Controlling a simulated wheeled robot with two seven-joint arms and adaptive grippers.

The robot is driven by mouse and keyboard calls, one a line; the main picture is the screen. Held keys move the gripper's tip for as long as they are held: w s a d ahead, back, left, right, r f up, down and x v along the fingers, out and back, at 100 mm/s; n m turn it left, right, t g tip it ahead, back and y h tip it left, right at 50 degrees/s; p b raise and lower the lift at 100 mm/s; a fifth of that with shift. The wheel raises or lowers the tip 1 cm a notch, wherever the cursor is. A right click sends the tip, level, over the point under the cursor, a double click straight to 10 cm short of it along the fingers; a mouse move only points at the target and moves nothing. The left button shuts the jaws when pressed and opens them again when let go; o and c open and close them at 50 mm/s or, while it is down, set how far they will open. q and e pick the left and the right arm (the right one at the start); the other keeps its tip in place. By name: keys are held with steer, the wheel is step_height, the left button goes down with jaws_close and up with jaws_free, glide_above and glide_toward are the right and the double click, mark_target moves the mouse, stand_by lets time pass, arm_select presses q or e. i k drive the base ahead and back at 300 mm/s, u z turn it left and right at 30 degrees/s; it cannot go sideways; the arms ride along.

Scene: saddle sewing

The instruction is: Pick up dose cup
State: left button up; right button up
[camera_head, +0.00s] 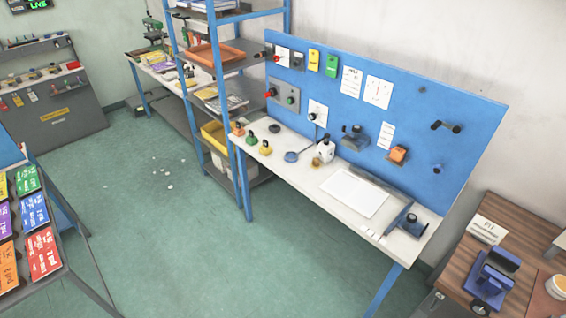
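I cannot tell for certain which item is the dose cup. A small brownish cup-like item (316,161) stands against the lower left of a white container (325,150) on the bench. A white round cup with an orange-brown top (557,287) is at the right edge, partly cut off, on a brown wooden table. Neither of my grippers is in view, and nothing shows as held.
The white bench (300,165) stands under a blue pegboard (462,120). It holds a white sheet (354,192), a blue-grey clamp-like tool (409,220) and several coloured weights. A blue shelf rack (240,170) adjoins it. The green floor (170,230) is mostly clear.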

mark_target(316, 164)
steer(key=u, duration=0.8)
steer(key=i, duration=3.65)
steer(key=z, duration=1.85)
